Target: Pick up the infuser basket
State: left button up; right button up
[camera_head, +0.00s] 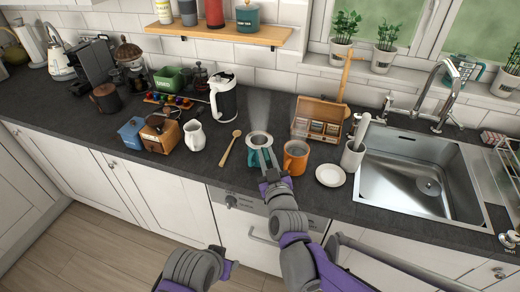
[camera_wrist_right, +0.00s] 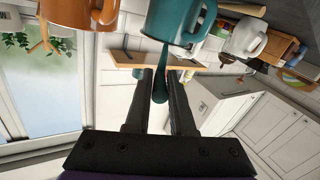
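A teal pot or mug (camera_head: 254,159) stands on the worktop, with a pale round ring (camera_head: 258,139) at its top; I cannot tell whether that ring is the infuser basket. The pot also shows large at the top of the right wrist view (camera_wrist_right: 174,22). My right gripper (camera_head: 262,158) is at the pot's near side and covers part of it. In the right wrist view its fingers (camera_wrist_right: 161,75) are apart, with a narrow teal piece (camera_wrist_right: 160,90) seen between them; contact is unclear. My left gripper (camera_head: 228,268) is low in front of the counter, its fingers unclear.
An orange mug (camera_head: 296,157) stands close to the right of the pot, then a white saucer (camera_head: 330,175). A wooden spoon (camera_head: 230,147) lies to the left. Behind are a kettle (camera_head: 224,97) and an open wooden tea box (camera_head: 319,120). The sink (camera_head: 420,178) is at right.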

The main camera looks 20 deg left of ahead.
grip_shut()
